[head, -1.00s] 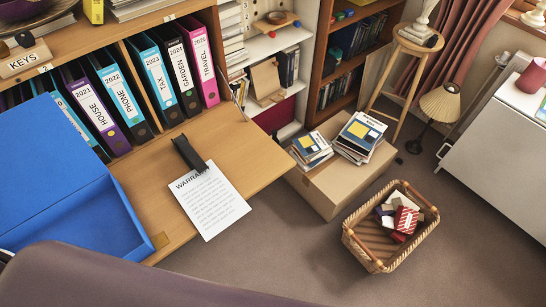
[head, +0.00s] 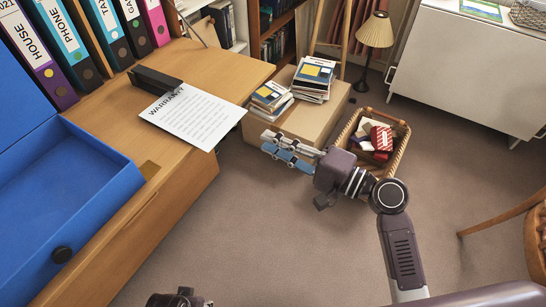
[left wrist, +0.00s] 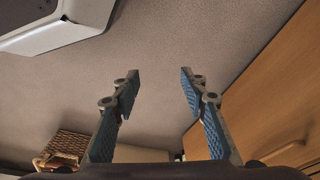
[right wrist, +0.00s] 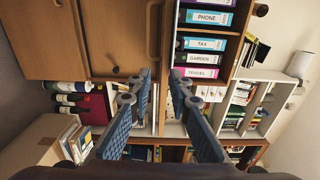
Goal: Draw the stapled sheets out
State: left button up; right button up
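The white printed sheets headed WARRANTY (head: 198,118) lie on the wooden desk flap, their near right corner sticking out past its edge. A black bar-shaped object (head: 157,80) lies across their far end and hides it; I cannot tell if it is a stapler. My right gripper (head: 270,143) is out over the floor beside the cardboard box, to the right of the sheets and apart from them. Its fingers are open and empty in the right wrist view (right wrist: 160,75). My left gripper (left wrist: 159,75) is open and empty, with carpet beyond it. The sheets are not seen in either wrist view.
An open blue box (head: 60,205) takes up the left of the desk. Labelled binders (head: 101,35) stand behind. A cardboard box (head: 300,123) with books on it and a wicker basket (head: 398,155) stand on the floor. A chair (head: 535,230) is at right. The middle carpet is clear.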

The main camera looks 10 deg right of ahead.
aim_at(234, 124)
jog(key=shift+y, duration=0.4)
jog(key=w+a, duration=0.1)
jog(key=a, duration=0.1)
jog(key=w+a+r, duration=0.1)
jog(key=a, duration=0.1)
jog(key=w+a+r+p, duration=0.1)
jog(key=a, duration=0.1)
jog(key=shift+w+a+r, duration=0.15)
jog(key=shift+w+a, duration=0.05)
jog(key=shift+a, duration=0.05)
pick_arm(q)
jog(key=f, duration=0.1)
jog(key=s+f, duration=0.1)
jog(key=f, duration=0.1)
jog(key=shift+s+a, duration=0.15)
pick_arm(e)
jog(key=shift+x, duration=0.8)
grip_shut()
pick_arm(q)
jog(key=shift+r, duration=0.1)
